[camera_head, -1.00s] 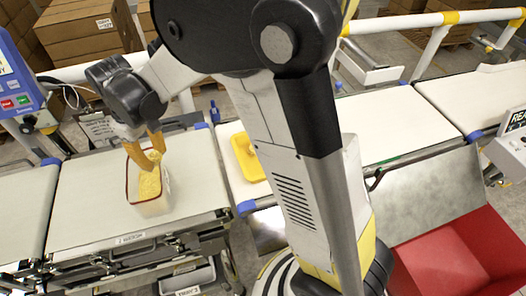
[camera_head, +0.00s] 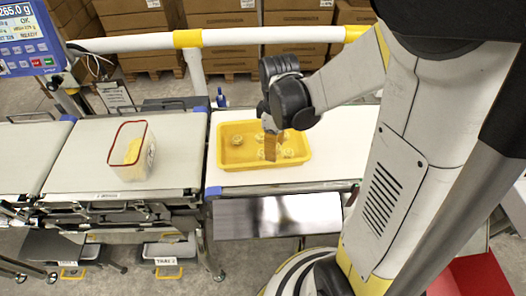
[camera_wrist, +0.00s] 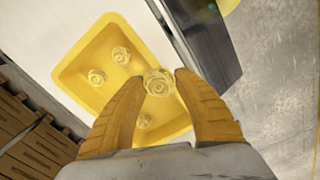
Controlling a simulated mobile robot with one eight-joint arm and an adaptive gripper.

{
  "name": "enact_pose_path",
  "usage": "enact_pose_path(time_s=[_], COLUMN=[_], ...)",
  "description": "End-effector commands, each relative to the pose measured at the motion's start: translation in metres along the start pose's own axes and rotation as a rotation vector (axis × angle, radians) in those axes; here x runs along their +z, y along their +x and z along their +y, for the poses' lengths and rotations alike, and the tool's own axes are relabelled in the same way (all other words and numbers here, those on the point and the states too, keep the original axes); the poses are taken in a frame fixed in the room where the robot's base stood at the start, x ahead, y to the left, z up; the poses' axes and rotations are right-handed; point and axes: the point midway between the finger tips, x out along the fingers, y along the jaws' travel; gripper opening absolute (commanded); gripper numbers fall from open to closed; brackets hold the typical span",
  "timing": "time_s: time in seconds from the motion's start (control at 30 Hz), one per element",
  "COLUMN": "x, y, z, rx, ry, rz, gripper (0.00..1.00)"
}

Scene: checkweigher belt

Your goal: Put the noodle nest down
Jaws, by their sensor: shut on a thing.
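My gripper (camera_head: 271,148) is over the right part of a yellow tray (camera_head: 224,158) on the white belt. In the wrist view its two yellow fingers are shut on a pale, coiled noodle nest (camera_wrist: 158,82). The held nest is seen against the tray (camera_wrist: 70,72); its height above the tray floor is hard to judge. Other nests lie in the tray: one near the left side (camera_head: 237,140), and, in the wrist view, two at upper left (camera_wrist: 120,55) (camera_wrist: 97,77) and one lower down (camera_wrist: 143,120).
A clear tub (camera_head: 143,165) with a red rim and yellow contents stands on the belt section to the left. A scale display (camera_head: 22,42) reads 265.0 g at far left. A white rail (camera_head: 130,42) runs behind the belts, with stacked cartons (camera_head: 225,10) beyond.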

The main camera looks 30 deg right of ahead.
Motion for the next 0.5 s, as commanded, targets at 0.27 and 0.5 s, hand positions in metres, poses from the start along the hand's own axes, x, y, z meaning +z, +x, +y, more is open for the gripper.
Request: enact_pose_path(time_s=[0.27,0.5], x=[-0.067,-0.102], y=[0.045,0.064], z=[0.014,0.022], rx=[0.0,0.0], ry=[-0.004,-0.001], rz=[0.0,0.0], gripper=[0.2,0.2])
